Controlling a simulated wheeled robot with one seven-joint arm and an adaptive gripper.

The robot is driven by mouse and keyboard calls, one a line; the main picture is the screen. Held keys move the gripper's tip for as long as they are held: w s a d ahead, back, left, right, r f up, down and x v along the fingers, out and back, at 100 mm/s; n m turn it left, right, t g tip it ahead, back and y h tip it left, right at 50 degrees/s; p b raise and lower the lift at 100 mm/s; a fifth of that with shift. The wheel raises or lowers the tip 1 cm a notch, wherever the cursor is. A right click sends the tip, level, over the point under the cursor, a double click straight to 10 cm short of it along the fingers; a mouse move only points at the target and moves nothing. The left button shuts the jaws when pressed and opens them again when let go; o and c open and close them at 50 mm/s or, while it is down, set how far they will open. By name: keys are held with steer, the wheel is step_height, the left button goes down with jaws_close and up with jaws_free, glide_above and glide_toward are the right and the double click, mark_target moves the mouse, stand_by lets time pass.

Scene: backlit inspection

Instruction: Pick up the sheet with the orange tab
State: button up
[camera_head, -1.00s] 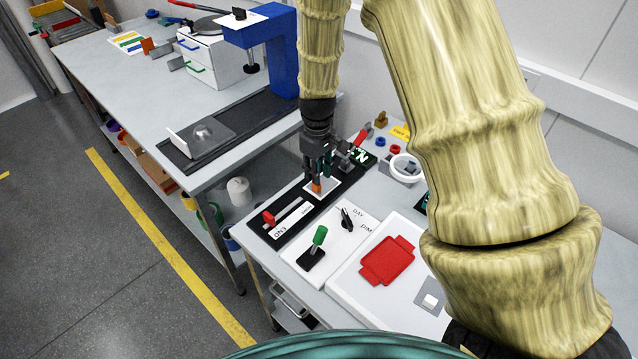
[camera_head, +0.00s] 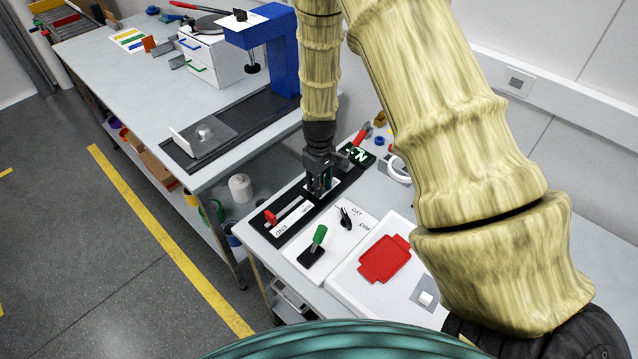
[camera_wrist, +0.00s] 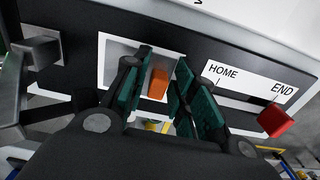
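The orange tab (camera_wrist: 158,84) stands up between the two teal-padded fingers of my gripper (camera_wrist: 162,66) in the wrist view. A gap shows beside the tab, so the fingers are open around it and not clamped on it. Behind it is a white-bordered square with a grey middle (camera_wrist: 117,50), set on a black strip; I cannot tell which part of it is the sheet. In the head view my gripper (camera_head: 320,184) is low over this square and hides the tab.
A red slider knob (camera_head: 270,216) with HOME and END labels is on the black strip (camera_head: 258,228), close to my gripper. A green-handled lever (camera_head: 319,235), a black switch (camera_head: 346,217) and a red plate (camera_head: 384,259) are nearer. A metal clamp-like part (camera_wrist: 40,50) stands close by.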

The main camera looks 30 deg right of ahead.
jaws_close()
steer(key=shift+r, duration=0.15)
